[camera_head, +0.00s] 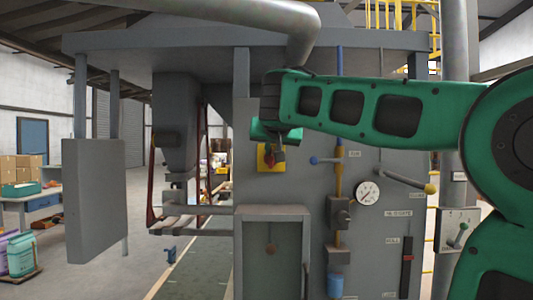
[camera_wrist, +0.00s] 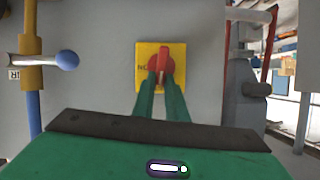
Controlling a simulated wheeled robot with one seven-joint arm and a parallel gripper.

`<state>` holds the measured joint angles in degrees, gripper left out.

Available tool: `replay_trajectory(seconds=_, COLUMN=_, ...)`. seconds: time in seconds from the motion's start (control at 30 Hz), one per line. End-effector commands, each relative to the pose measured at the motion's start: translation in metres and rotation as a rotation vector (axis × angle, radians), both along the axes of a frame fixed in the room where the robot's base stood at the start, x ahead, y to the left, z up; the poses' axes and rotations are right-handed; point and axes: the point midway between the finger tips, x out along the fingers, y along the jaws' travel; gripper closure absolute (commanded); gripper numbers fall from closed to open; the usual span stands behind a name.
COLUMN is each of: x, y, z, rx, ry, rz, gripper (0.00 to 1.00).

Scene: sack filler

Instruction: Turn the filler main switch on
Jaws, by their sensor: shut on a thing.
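The main switch is a red rotary handle (camera_wrist: 163,62) on a square yellow plate (camera_wrist: 178,49) on the grey cabinet front. In the wrist view, which looks upside down, the handle stands about vertical, with dark lettering that seems to read "ON" at the plate's left. My gripper (camera_wrist: 161,82) has its two green fingers closed on the handle from either side. In the head view the yellow plate (camera_head: 263,163) is partly covered by my gripper (camera_head: 279,152), which hides most of the red handle.
A blue-knobbed valve lever (camera_head: 314,160) on a yellow fitting sits close right of the switch in the head view. Further right are a gauge (camera_head: 368,195) and a yellow-knobbed lever (camera_head: 429,188). A grey box (camera_head: 272,212) projects below the switch.

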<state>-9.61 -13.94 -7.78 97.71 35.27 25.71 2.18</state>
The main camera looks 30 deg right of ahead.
Motion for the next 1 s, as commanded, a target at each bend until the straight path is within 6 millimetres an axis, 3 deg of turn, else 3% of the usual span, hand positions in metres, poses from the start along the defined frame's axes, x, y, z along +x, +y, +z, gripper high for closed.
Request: replay_trajectory(seconds=1.0, x=-0.011, y=-0.018, z=-0.019, rx=0.775, ry=-0.515, rz=0.003, gripper=1.0)
